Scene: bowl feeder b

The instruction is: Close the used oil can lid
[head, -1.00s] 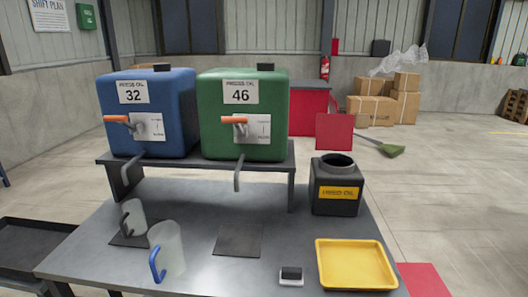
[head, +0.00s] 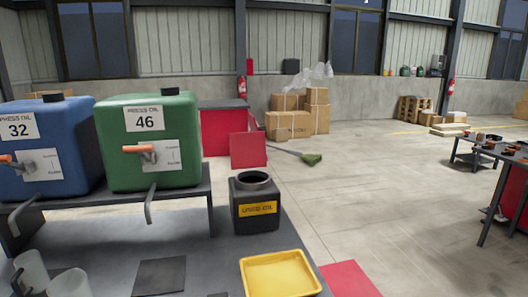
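The used oil can (head: 256,222) is a dark box with a yellow "USED OIL" label and a round neck on top. It stands on the grey table, right of the green tank. Its round opening is uncovered. Neither of my grippers is in the head view.
Blue (head: 50,150) and green (head: 150,155) oil tanks stand on a raised shelf at left, with bent spouts. A yellow tray (head: 279,275) lies in front of the can. Clear jugs (head: 70,284) are at lower left. Open floor lies to the right.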

